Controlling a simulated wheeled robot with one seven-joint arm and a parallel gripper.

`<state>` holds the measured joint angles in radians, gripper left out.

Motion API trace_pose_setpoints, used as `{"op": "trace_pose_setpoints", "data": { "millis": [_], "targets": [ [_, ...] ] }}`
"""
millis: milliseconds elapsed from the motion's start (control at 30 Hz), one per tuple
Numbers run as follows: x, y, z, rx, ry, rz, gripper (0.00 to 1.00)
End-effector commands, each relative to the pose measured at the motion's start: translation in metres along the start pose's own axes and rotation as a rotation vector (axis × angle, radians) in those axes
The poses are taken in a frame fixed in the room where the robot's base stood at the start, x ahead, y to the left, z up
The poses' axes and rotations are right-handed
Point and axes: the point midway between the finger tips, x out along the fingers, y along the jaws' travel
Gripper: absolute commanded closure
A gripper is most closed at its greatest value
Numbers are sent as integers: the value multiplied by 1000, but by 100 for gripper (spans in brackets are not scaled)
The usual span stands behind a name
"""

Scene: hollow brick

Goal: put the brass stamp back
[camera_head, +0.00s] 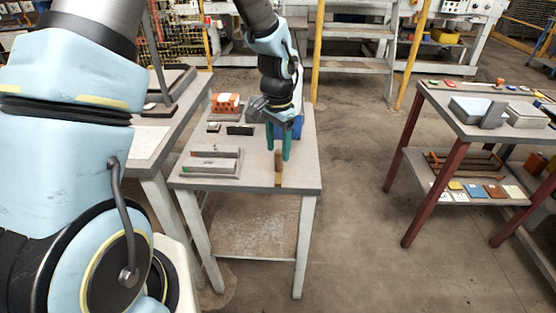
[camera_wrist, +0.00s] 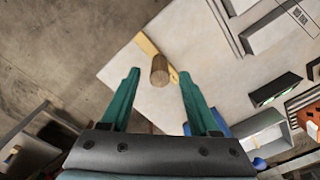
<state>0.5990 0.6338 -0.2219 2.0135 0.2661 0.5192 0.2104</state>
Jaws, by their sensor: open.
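A brown cylinder (camera_wrist: 160,66), which looks like the stamp's handle, stands on the grey-topped table (camera_head: 240,178) near its front edge. It also shows in the head view (camera_head: 278,160). A tan strip (camera_wrist: 147,44) lies beside its foot; I cannot tell whether it is part of the stamp. My gripper (camera_head: 278,155) points down over the handle with its green fingers open. In the wrist view, the fingers (camera_wrist: 160,75) stand apart on either side of the handle, with visible gaps. The stamp's lower end is mostly hidden.
An orange hollow brick (camera_head: 225,103), a black block (camera_head: 240,129) and long grey trays (camera_head: 211,160) stand left of my gripper. A blue bin (camera_head: 297,128) is behind it. A red-legged table (camera_head: 460,120) stands at the right, across open floor.

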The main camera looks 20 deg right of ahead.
Motion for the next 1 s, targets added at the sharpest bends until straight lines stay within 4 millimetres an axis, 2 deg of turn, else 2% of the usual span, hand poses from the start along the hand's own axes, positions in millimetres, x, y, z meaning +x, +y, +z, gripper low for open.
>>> {"op": "trace_pose_setpoints", "data": {
  "millis": [100,300,433,667,767,867,900,1000],
  "targets": [
    [-26,-1,-1,-1,5,-2,38],
    [-58,0,0,0,3,-1,38],
    [-69,0,0,-1,2,0,38],
    [-73,-4,5,-18,0,0,38],
    [-79,-24,36,-127,7,-13,38],
    [-89,-55,99,-350,26,-32,38],
    [-92,-64,129,-458,35,-39,38],
    [-98,-76,198,-718,66,-57,38]
  ]
}}
